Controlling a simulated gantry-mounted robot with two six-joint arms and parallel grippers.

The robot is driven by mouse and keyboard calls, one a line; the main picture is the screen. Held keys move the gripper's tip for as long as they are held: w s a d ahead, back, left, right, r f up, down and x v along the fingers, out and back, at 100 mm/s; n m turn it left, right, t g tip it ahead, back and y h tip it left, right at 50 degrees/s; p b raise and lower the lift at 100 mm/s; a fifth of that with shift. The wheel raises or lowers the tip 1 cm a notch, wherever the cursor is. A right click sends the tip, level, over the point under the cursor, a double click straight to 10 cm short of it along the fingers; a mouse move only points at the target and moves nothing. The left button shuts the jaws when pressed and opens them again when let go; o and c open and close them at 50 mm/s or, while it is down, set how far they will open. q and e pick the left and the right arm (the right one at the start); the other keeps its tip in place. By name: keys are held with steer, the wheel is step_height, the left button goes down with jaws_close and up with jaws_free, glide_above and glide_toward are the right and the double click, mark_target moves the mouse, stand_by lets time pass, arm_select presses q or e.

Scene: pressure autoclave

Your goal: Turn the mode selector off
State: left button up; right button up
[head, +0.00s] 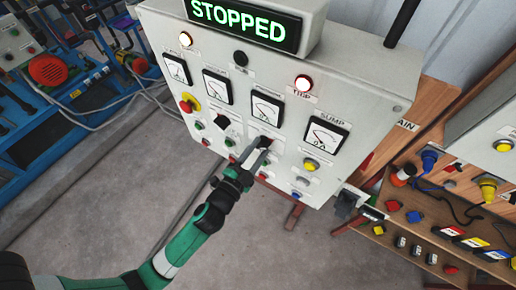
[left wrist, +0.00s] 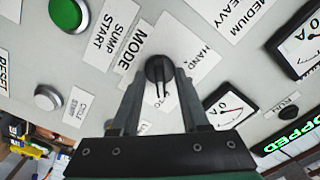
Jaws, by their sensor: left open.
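The mode selector (left wrist: 159,70) is a black rotary knob with a pale pointer line, on a white label plate reading MODE and HAND in the left wrist view. Its pointer is toward the bottom of that view; the plate there is partly hidden. My left gripper (left wrist: 161,80) is open, with one finger on each side of the knob; I cannot tell whether they touch it. In the head view the left gripper (head: 264,148) reaches up to the grey control panel (head: 360,75) and mostly covers the selector. My right gripper is out of view.
A green button (left wrist: 68,14) and a grey button (left wrist: 47,97) lie near the fingers. The display (head: 245,22) reads STOPPED, and the TRIP lamp (head: 303,83) is lit. A red emergency stop (head: 188,105) is at left. A wooden bench with plugs stands right.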

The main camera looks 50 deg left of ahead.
arm_select(q)
steer(key=shift+c, duration=0.2)
jaws_close()
steer(key=shift+n, duration=0.3)
steer(key=n+b, duration=0.3)
steer(key=n, duration=0.1)
steer(key=shift+f+b, duration=0.15)
steer(key=shift+b, duration=0.15)
steer(key=n+b, duration=0.1)
steer(key=n, duration=0.1)
steer(key=shift+n+b, duration=0.3)
steer(key=shift+n, duration=0.1)
steer(key=shift+n+b, duration=0.65)
steer(key=shift+n, duration=0.45)
steer(key=shift+r, duration=0.2)
